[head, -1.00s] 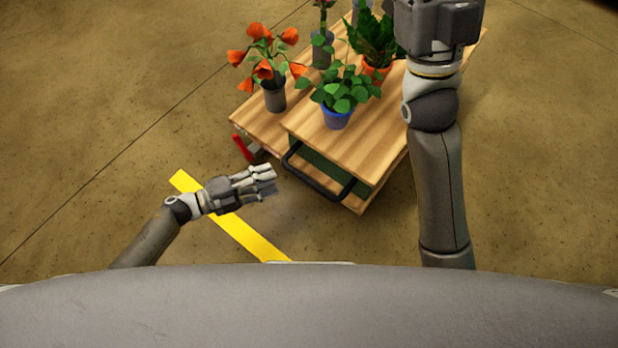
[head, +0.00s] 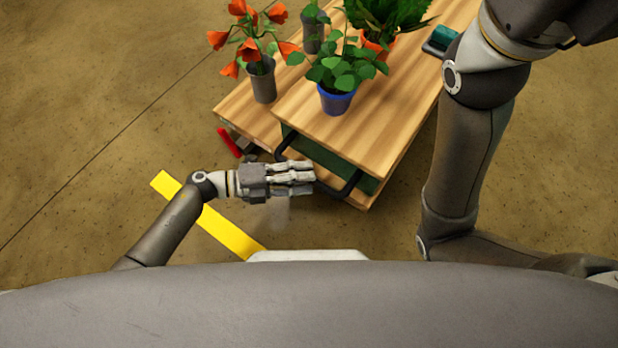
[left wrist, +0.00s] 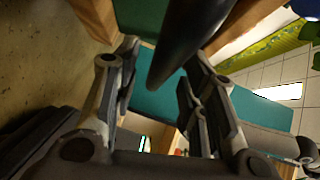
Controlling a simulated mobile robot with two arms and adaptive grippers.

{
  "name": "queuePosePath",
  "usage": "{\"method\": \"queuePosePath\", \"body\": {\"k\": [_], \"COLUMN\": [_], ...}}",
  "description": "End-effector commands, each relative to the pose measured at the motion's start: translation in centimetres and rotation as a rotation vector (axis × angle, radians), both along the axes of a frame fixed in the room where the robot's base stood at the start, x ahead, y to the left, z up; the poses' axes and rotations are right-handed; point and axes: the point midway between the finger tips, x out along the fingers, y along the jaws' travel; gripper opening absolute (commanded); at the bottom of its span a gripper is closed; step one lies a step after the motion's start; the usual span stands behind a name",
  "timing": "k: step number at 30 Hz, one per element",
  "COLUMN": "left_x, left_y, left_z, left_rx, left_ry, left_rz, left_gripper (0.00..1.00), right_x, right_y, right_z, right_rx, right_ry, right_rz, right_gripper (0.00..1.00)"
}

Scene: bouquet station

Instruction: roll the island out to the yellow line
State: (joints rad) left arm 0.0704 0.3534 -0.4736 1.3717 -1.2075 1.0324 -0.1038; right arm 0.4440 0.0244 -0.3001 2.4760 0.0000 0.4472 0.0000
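The island (head: 400,130) is a wooden-topped cart with a dark green body, standing at an angle ahead of me. Its black bar handle (head: 350,186) is on the near end. My left gripper (head: 312,178) is at this handle in the head view. In the left wrist view, the handle (left wrist: 185,45) runs between the spread fingers of my left gripper (left wrist: 160,75), which are not closed on it. The yellow line (head: 225,232) lies on the floor, left of and nearer than the island. My right gripper is out of view; only its arm shows at right.
A red lever (head: 229,142) sticks out low at the island's left corner. Orange flowers in a grey pot (head: 262,85), a plant in a blue pot (head: 336,101) and other plants stand on top. Floor at left is clear.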

Motion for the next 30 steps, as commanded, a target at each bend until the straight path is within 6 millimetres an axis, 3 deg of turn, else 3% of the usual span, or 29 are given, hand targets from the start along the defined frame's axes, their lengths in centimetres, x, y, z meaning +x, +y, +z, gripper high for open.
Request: {"method": "queuePosePath", "body": {"k": [5, 14, 24, 30], "left_x": [0.2, 0.3, 0.3, 0.3], "left_y": [-1.6, -1.9, -1.9, -1.9], "left_z": [-0.3, -0.3, -0.3, -0.3], "left_rx": [-0.001, 0.001, 0.001, 0.001], "left_ry": [0.000, 0.000, 0.001, 0.001], "left_rz": [-0.001, 0.000, 0.000, 0.000], "left_gripper": [0.39, 0.39, 0.00, 0.00], "right_x": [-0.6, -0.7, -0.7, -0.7], "right_y": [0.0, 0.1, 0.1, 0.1], "right_z": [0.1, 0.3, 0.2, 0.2], "right_rx": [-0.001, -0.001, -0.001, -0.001], "right_ry": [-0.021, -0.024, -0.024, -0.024], "right_rz": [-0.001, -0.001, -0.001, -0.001], "right_gripper": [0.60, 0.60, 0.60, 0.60]}}
